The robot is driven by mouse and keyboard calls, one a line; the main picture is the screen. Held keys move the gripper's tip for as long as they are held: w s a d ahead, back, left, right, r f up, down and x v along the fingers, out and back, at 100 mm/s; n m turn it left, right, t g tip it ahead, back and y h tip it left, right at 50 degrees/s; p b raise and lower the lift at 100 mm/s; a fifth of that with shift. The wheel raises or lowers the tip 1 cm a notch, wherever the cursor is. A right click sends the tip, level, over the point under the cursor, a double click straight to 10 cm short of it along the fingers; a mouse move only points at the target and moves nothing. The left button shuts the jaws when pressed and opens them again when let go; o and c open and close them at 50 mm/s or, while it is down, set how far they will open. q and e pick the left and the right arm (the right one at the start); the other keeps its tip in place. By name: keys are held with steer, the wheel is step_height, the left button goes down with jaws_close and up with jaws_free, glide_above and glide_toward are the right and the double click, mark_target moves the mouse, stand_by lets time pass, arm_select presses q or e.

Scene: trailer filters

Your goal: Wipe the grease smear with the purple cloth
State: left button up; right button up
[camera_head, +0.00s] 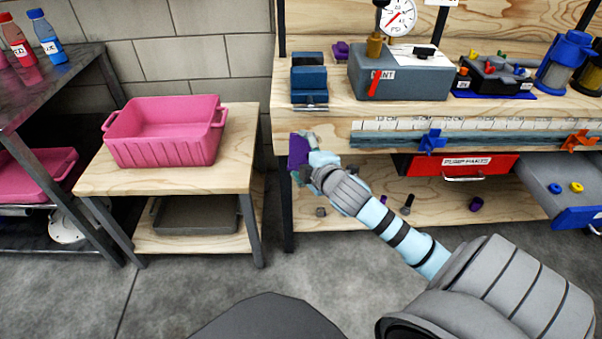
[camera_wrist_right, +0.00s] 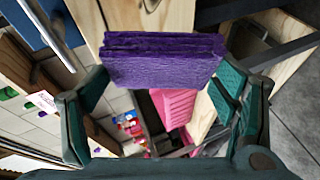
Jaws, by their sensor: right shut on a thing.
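The purple cloth (camera_head: 298,152) is a thick folded pad. My right gripper (camera_head: 307,153) is shut on it and holds it at the front left corner of the workbench, near the bench's front edge. In the right wrist view the cloth (camera_wrist_right: 160,62) spans between the two fingers of the gripper (camera_wrist_right: 162,85). I cannot tell whether the cloth touches the bench. I cannot make out a grease smear in either view. My left gripper is not in view.
The workbench (camera_head: 328,117) carries a blue vise (camera_head: 309,80), a grey gauge box (camera_head: 400,75) and a ruler strip (camera_head: 480,133). A red drawer (camera_head: 455,163) and an open grey drawer (camera_head: 560,172) sit beneath. A pink bin (camera_head: 165,140) stands on the side table (camera_head: 235,150).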

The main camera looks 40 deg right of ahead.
steer(key=f+n+t+b, duration=0.1)
steer(key=b, duration=0.1)
steer(key=f+n+t+y+b, duration=0.1)
steer(key=f+b, duration=0.1)
steer(key=w+d+f+n+t+b, duration=0.1)
steer(key=f+n, duration=0.1)
steer(key=shift+w+d+t+b, duration=0.1)
steer(key=shift+t+b, duration=0.2)
steer(key=shift+b, duration=0.1)
steer(key=shift+w+f+n+y, duration=0.15)
steer(key=shift+n+y, duration=0.15)
steer(key=shift+y, duration=0.2)
steer(key=shift+w+t, duration=0.1)
steer(key=shift+t, duration=0.2)
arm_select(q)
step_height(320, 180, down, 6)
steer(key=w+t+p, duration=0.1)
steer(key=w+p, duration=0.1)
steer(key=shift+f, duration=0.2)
arm_select(e)
steer(key=w+d, duration=0.2)
steer(key=w, duration=0.1)
steer(key=w+d, duration=0.1)
steer(key=shift+w+d+r, duration=0.1)
steer(key=shift+w+r, duration=0.1)
steer(key=shift+r, duration=0.05)
